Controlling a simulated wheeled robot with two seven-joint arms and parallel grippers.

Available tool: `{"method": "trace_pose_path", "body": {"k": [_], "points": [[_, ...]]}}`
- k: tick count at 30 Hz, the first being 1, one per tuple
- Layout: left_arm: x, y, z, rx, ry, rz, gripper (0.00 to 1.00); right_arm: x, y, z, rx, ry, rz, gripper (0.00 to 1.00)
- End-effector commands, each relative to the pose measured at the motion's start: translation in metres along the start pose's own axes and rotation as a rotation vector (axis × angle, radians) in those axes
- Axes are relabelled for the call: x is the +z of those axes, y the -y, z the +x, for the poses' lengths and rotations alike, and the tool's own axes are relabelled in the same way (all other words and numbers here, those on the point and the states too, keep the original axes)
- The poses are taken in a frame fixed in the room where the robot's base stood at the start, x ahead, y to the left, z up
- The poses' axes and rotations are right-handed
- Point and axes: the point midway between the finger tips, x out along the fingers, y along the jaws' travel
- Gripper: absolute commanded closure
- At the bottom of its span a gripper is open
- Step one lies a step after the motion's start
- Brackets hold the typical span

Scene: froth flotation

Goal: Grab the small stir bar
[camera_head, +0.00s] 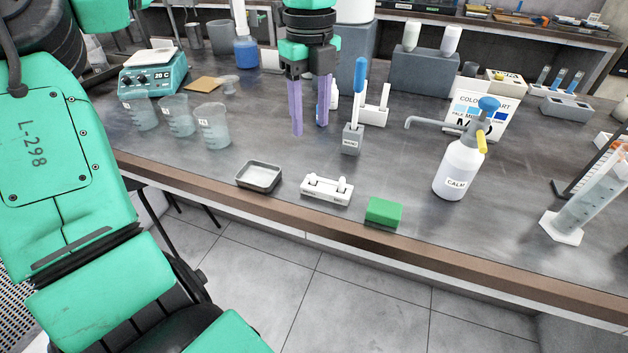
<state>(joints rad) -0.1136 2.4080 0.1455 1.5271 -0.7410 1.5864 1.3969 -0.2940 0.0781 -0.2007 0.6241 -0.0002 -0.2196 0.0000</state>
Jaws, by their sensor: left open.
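A white holder (318,194) stands near the front edge of the bench. Two small white pieces, which look like stir bars, sit on it: a left one (311,179) and a right one (342,184). The labels on the holder's front are too small to read, and I cannot tell which piece is the small stir bar. My left gripper (309,130) points down over the bench behind the holder, with its purple fingers apart and nothing between them. It is clear of the holder. My right gripper is not in view.
A grey tray (243,184) and a green block (384,211) flank the holder. A grey stand (351,143) with a blue-handled tool is right of my fingers. Beakers (212,127) stand left, a wash bottle (458,172) right. Bare bench lies between gripper and holder.

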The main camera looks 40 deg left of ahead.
Motion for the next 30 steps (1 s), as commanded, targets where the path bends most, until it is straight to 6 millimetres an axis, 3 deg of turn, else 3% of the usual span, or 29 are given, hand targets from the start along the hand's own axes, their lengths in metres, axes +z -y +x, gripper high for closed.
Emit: {"method": "trace_pose_path", "body": {"k": [6, 18, 25, 26, 29, 30], "points": [[-0.001, -0.001, 0.054, 0.005, -0.004, 0.002, 0.49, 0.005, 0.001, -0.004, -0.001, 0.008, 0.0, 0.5], [-0.004, 0.001, 0.117, 0.004, -0.003, 0.002, 0.49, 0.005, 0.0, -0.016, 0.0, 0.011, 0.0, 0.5], [-0.003, 0.001, 0.122, 0.0, -0.001, 0.001, 0.49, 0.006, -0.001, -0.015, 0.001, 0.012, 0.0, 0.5], [-0.003, 0.001, 0.122, 0.0, -0.001, 0.001, 0.57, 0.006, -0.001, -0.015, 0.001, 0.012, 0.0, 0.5], [-0.003, 0.001, 0.122, 0.001, -0.001, 0.001, 0.95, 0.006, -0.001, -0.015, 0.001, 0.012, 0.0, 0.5], [-0.003, 0.001, 0.122, 0.001, -0.001, 0.001, 1.0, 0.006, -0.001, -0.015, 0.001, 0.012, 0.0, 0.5]]}}
